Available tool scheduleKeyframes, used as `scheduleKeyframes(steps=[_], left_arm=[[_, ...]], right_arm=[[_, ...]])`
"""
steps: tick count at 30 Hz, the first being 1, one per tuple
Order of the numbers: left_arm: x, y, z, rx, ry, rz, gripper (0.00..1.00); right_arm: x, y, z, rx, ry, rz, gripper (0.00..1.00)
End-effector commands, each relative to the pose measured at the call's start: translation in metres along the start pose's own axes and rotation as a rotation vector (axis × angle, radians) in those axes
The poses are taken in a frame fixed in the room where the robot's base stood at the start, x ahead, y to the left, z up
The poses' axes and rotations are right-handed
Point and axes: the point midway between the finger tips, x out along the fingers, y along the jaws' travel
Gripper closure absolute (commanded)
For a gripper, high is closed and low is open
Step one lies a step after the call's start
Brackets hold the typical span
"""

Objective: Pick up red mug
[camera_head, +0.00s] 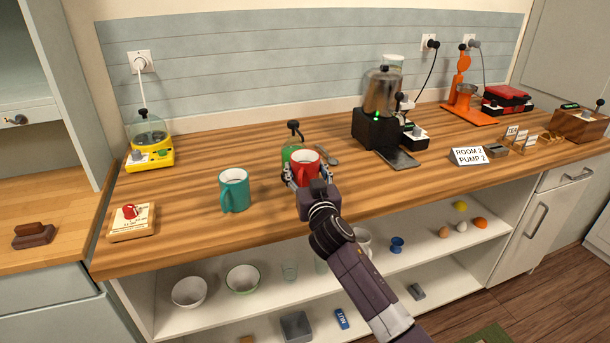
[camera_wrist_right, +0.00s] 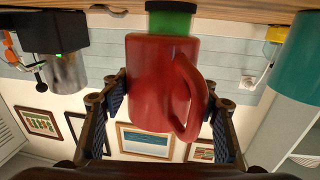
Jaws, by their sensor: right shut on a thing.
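The red mug (camera_head: 305,165) is near the middle of the wooden counter, between the fingers of my right gripper (camera_head: 308,183). The right wrist view shows the red mug (camera_wrist_right: 160,85) close up, upside down in the picture, with its handle to the right. A finger of my right gripper (camera_wrist_right: 160,115) stands on each side of the mug, and the gripper is shut on it. Whether the mug's base touches the counter is hard to tell. My left gripper is not in view.
A teal mug (camera_head: 233,190) stands close by on the left. The counter's front left is partly clear.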

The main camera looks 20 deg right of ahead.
Motion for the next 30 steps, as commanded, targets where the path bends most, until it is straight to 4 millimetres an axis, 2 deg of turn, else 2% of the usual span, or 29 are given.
scheduleKeyframes(steps=[21, 30], left_arm=[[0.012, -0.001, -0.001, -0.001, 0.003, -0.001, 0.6], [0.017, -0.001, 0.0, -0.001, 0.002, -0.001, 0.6]], right_arm=[[-0.099, 0.0, 0.003, 0.002, -0.003, 0.0, 0.8], [-0.135, 0.0, 0.003, 0.0, -0.003, 0.0, 0.8]])
